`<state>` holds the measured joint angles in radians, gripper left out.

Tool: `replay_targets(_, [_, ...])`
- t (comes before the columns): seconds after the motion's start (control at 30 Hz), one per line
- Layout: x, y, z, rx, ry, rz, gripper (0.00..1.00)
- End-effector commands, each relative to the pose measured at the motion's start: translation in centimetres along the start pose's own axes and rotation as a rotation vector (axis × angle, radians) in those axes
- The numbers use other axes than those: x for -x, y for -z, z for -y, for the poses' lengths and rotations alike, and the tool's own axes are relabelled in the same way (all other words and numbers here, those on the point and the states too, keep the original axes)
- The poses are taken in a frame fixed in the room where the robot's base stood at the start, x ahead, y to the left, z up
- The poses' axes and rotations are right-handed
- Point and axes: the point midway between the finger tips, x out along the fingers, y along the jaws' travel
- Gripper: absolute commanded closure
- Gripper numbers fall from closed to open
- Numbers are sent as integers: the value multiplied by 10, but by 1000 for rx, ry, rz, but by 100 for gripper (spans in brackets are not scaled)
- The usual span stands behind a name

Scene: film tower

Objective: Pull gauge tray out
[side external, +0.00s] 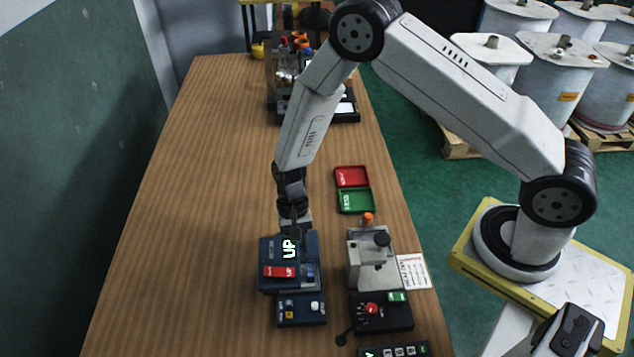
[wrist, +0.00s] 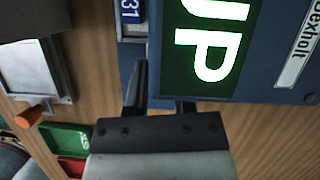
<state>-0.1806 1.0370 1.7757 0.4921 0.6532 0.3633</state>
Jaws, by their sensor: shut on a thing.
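A dark blue gauge unit (side external: 268,248) with a lit green "UP" sign and a red label stands near the front of the bench. Its blue body (wrist: 290,75) and the large "UP" sign fill the top right of the wrist view. My gripper (side external: 296,236) points down at the unit's far edge. In the wrist view my gripper (wrist: 160,95) has its two fingers apart, shut on a part at that edge. The held part is mostly hidden, and I cannot make out a separate tray outline.
A grey device (side external: 365,275) with an orange knob stands close on the right. A small blue control box (side external: 302,311) and a black one (side external: 383,314) sit in front. Red and green trays (side external: 353,188) lie behind. The bench's left side is clear.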

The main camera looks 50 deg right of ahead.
Motion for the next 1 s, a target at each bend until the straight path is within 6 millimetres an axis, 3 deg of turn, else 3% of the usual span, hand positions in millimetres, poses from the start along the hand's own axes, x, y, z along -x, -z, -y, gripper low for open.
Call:
replay_targets(0.77, [1, 0, 0, 1, 1, 1, 100])
replay_targets(1.0, [9, 19, -2, -1, 5, 1, 100])
